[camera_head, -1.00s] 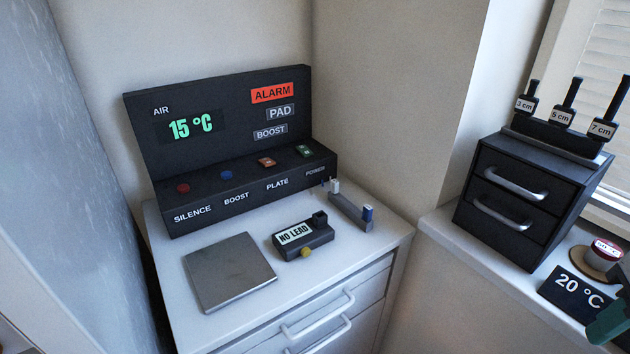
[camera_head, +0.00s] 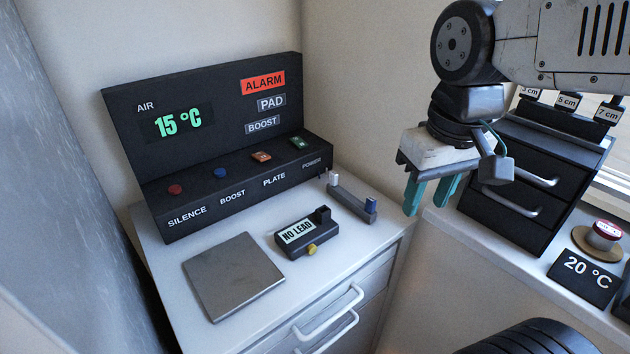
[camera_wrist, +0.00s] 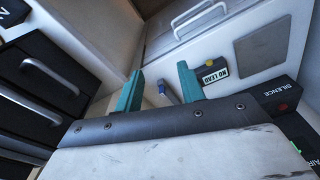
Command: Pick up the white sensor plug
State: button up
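The white sensor plug (camera_head: 333,180) stands upright at the back-left end of a small grey holder (camera_head: 349,199) on the white cabinet. A blue plug (camera_head: 371,206) stands at the holder's front-right end. My gripper (camera_head: 430,196) is open and empty. It hangs in the air to the right of the holder in the head view, with its teal fingers apart. In the wrist view my gripper (camera_wrist: 158,86) shows at the bottom, and the blue plug (camera_wrist: 162,88) appears between the fingertips, farther off. I cannot make out the white plug there.
A black NO LEAD box (camera_head: 308,236) and a grey metal plate (camera_head: 233,275) lie on the cabinet top (camera_head: 340,252). The control panel (camera_head: 215,130) stands behind. A black drawer unit (camera_head: 515,190) and a 20 °C sign (camera_head: 587,273) are at right.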

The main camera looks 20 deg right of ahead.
jog(key=w+n, duration=0.2)
jog(key=w, duration=1.1)
jog(key=n+g, duration=0.1)
jog(key=n, duration=0.1)
send_over(334, 173)
jog(key=f, duration=0.9)
jog(key=shift+s+a+f, duration=0.1)
jog(key=shift+s, duration=0.1)
jog(key=f, duration=0.7)
jog(key=shift+w+f, duration=0.15)
jog(key=shift+w, duration=0.05)
jog(key=shift+f, duration=0.3)
grip_shut()
